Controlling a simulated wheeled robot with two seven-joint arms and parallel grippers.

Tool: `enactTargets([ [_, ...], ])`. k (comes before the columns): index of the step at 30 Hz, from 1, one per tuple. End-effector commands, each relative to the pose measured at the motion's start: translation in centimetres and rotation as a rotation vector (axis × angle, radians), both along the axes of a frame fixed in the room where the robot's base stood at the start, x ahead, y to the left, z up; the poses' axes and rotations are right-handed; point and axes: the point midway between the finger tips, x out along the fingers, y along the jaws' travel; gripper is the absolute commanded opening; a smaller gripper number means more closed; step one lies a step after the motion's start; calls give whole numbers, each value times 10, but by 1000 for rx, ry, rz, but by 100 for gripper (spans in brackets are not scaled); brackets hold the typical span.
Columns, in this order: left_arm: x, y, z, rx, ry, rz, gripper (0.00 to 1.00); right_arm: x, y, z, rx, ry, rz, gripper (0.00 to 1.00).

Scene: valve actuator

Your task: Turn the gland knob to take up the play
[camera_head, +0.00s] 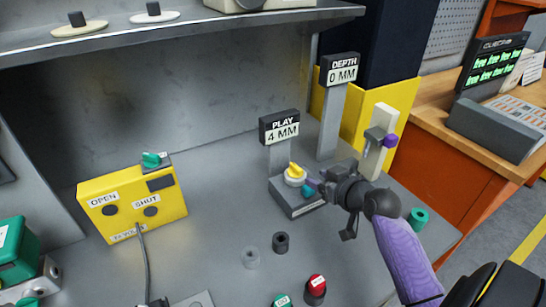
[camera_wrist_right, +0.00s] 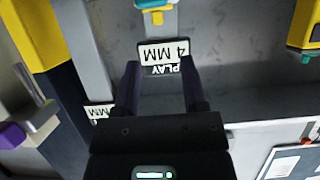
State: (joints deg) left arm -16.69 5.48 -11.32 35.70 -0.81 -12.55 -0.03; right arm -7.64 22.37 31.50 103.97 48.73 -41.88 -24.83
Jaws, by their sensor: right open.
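The yellow knob (camera_head: 294,171) sits on a white collar on a grey block (camera_head: 278,193) below the PLAY sign (camera_head: 279,128), which reads 4 MM. A teal part (camera_head: 307,191) sits just in front of it. My right gripper (camera_head: 314,186) is close to the right of the knob, apparently not gripping it. In the right wrist view the fingers (camera_wrist_right: 160,78) stand apart with nothing between them. The knob (camera_wrist_right: 157,18) shows at the top edge, beyond the fingertips, and the PLAY sign (camera_wrist_right: 163,54) appears upside down. My left gripper is not in view.
A DEPTH sign (camera_head: 341,71) reading 0 MM stands on a post behind. To its right is a bracket with a purple knob (camera_head: 390,141). A yellow OPEN/SHUT box (camera_head: 127,205) stands left, with a cable.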

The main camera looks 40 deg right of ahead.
Motion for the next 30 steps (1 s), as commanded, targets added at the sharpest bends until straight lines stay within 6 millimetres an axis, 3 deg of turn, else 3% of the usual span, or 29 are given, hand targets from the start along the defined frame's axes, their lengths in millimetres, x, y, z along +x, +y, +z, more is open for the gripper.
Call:
enactTargets([
  [5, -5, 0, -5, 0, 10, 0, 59, 12, -4, -5, 2, -10, -7, 54],
  [12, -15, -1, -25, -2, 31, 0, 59, 62, -10, -29, 4, -7, -7, 54],
  [16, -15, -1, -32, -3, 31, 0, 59, 81, -11, -36, 2, -6, -6, 54],
  [28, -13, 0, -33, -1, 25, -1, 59, 91, -12, -38, 0, -4, -4, 54],
  [30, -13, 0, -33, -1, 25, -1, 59, 91, -12, -38, 0, -4, -4, 42],
])
